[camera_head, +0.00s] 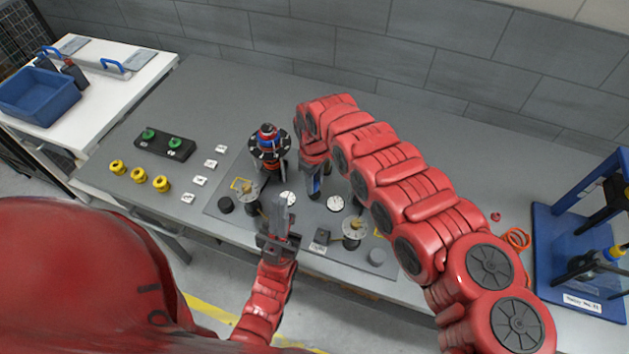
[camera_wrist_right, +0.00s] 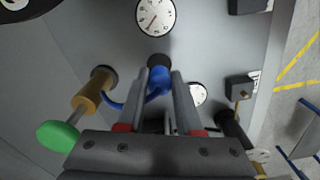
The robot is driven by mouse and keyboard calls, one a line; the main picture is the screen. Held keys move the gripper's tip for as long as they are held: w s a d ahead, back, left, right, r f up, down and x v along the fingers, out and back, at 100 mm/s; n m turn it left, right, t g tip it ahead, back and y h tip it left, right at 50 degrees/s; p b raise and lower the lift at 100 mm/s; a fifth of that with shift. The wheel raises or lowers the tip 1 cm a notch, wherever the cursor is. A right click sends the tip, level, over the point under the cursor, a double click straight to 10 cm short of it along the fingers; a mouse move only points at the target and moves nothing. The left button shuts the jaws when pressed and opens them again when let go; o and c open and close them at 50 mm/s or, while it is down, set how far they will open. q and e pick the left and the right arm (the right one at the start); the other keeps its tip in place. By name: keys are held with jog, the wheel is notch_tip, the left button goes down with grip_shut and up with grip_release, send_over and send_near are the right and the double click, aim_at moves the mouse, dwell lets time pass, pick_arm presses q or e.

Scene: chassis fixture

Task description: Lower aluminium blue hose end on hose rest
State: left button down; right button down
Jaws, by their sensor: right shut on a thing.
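The blue hose end (camera_wrist_right: 160,76) is between the two fingers of my right gripper (camera_wrist_right: 160,92), with a dark round piece at its far end. A thin blue hose curves from it towards a brass-coloured fitting (camera_wrist_right: 90,97) on the left. In the head view my right gripper (camera_head: 314,188) points down over the grey plate (camera_head: 300,222), right of the round black fixture (camera_head: 268,152). I cannot pick out the hose rest for sure, nor tell whether the hose end touches it. My left gripper (camera_head: 279,215) is over the plate's front edge; its finger gap is unclear.
Round dials (camera_wrist_right: 156,16) lie on the plate. Posts with round tops, including one at right (camera_head: 354,230), and black blocks (camera_head: 321,237) stand close by. Yellow parts (camera_head: 139,175) and a black block with green knobs (camera_head: 165,144) are at left. A blue stand (camera_head: 575,255) is at right.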

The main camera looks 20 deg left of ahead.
jog(key=shift+d, duration=0.15)
jog(key=shift+f, duration=0.1)
dwell(0.4)
jog(key=shift+f+b, duration=0.75)
jog(key=shift+b, duration=0.05)
jog(key=shift+b, duration=0.6)
dwell(0.8)
jog(key=shift+f, duration=0.2)
jog(key=c, duration=0.5)
grip_release()
